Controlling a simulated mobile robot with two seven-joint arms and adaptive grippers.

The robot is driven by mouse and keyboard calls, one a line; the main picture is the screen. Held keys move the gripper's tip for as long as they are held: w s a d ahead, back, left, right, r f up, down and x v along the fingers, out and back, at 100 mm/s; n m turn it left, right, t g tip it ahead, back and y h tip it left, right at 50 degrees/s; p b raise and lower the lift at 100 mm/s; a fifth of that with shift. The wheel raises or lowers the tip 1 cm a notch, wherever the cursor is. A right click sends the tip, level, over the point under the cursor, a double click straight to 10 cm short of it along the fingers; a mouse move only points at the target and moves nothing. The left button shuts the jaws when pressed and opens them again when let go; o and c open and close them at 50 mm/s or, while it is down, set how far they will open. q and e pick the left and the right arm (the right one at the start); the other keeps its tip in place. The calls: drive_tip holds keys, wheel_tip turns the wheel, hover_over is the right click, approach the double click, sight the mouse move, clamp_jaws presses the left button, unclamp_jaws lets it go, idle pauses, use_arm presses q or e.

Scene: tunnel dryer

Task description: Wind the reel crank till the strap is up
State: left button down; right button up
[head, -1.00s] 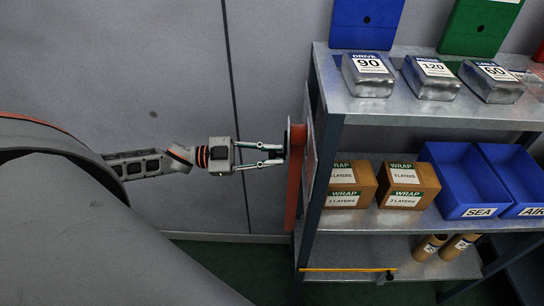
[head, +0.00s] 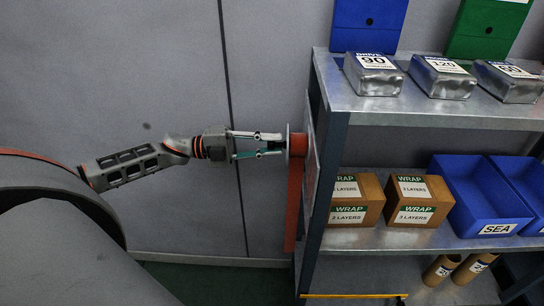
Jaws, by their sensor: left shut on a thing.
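The reel (head: 297,143) is mounted on the left side of the shelf rack, seen nearly edge-on as a thin pale disc with an orange-red part behind it. The orange-red strap (head: 292,210) hangs down from it along the rack's side. My left gripper (head: 281,144) comes in from the left with its fingertips at the reel's face, shut on what seems to be the crank handle. The handle itself is mostly hidden between the fingers. The strap's lower end is near the rack's lower part. My right gripper is not in view.
The rack (head: 334,190) holds silver boxes (head: 372,74) on top, cardboard WRAP boxes (head: 355,200) and blue bins (head: 480,195) on the middle shelf, and brown rolls (head: 441,268) below. The wall left of the rack is clear.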

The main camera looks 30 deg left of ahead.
use_arm(q)
drive_tip(key=m, duration=0.1)
drive_tip(key=r+m+b, duration=0.1)
drive_tip(key=m, duration=0.1)
drive_tip(key=shift+w+a+r, duration=0.15)
drive_tip(key=shift+w+a, duration=0.15)
drive_tip(key=shift+w, duration=0.1)
wheel_tip(320, 180, up, 5)
drive_tip(key=m+b, duration=0.2)
drive_tip(key=m, duration=0.2)
drive_tip(key=m+g+b, duration=0.1)
drive_tip(key=m+b, duration=0.1)
drive_tip(key=m, duration=0.2)
drive_tip(key=shift+w+r+h, duration=0.1)
drive_tip(key=shift+h, duration=0.3)
drive_tip(key=shift+d+r+m, duration=0.1)
drive_tip(key=shift+r+m, duration=0.5)
drive_tip(key=shift+m, duration=0.5)
drive_tip(key=shift+s+r+m+b, duration=0.3)
drive_tip(key=shift+m+b, duration=0.1)
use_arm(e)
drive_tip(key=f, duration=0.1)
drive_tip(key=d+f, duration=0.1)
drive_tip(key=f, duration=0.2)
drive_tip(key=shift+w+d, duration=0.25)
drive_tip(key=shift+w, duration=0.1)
